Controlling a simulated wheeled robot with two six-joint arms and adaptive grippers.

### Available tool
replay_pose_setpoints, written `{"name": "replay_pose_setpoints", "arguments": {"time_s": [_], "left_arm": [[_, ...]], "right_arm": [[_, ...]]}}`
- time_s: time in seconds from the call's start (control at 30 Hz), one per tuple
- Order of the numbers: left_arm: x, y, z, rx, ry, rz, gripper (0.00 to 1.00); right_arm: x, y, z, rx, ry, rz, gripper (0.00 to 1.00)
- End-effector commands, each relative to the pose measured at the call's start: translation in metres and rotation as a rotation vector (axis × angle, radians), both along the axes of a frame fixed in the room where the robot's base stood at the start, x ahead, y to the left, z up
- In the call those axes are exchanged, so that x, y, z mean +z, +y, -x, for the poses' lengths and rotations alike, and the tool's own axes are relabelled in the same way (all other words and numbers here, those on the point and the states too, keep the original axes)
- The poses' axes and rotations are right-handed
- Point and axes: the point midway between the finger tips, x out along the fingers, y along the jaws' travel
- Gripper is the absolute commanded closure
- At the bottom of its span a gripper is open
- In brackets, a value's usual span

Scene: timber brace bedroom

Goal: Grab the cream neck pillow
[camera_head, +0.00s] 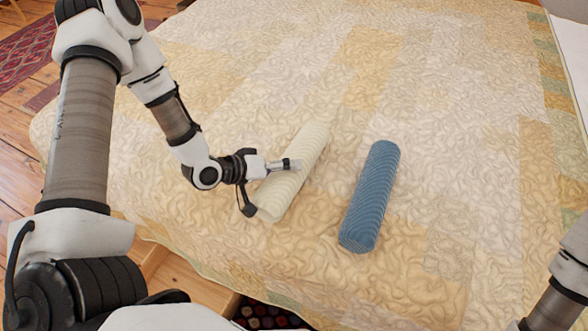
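The cream neck pillow (309,143) is a ribbed cylinder lying on the bed, slanting from lower left to upper right. My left gripper (270,187) is at its near, lower-left part, with its fingers spread wide. One finger reaches across over the pillow and the other points down by its left near end. I cannot tell whether the fingers touch it. The gripper and its finger hide a little of the pillow. Only a piece of my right arm shows at the lower right corner; its gripper is out of view.
A blue ribbed cylindrical pillow (370,195) lies to the right of the cream one, with a gap of bedspread between them. The quilted bed (450,120) is otherwise clear. A wooden floor and red rug (28,52) show at the left.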

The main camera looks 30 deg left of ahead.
Motion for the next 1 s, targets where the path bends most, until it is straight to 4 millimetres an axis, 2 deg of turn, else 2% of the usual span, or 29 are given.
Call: {"name": "replay_pose_setpoints", "arguments": {"time_s": [0.17, 0.3, 0.37, 0.77, 1.0], "left_arm": [[0.001, 0.000, 0.000, 0.001, 0.000, 0.001, 0.00], [0.001, 0.000, 0.000, 0.001, 0.000, 0.001, 0.50], [0.001, 0.000, 0.000, 0.002, 0.000, 0.000, 0.70], [0.005, 0.001, 0.000, 0.002, -0.001, 0.001, 0.70], [0.037, 0.000, -0.001, 0.002, -0.004, 0.003, 0.70]], "right_arm": [[0.001, 0.000, 0.000, 0.000, 0.000, 0.000, 0.60], [0.001, 0.000, 0.000, 0.000, 0.000, 0.000, 0.60], [0.001, 0.000, 0.000, 0.000, 0.000, 0.000, 0.60], [0.002, 0.000, 0.000, 0.000, 0.000, 0.000, 0.60], [0.012, 0.000, 0.000, 0.000, 0.000, 0.000, 0.60]]}}
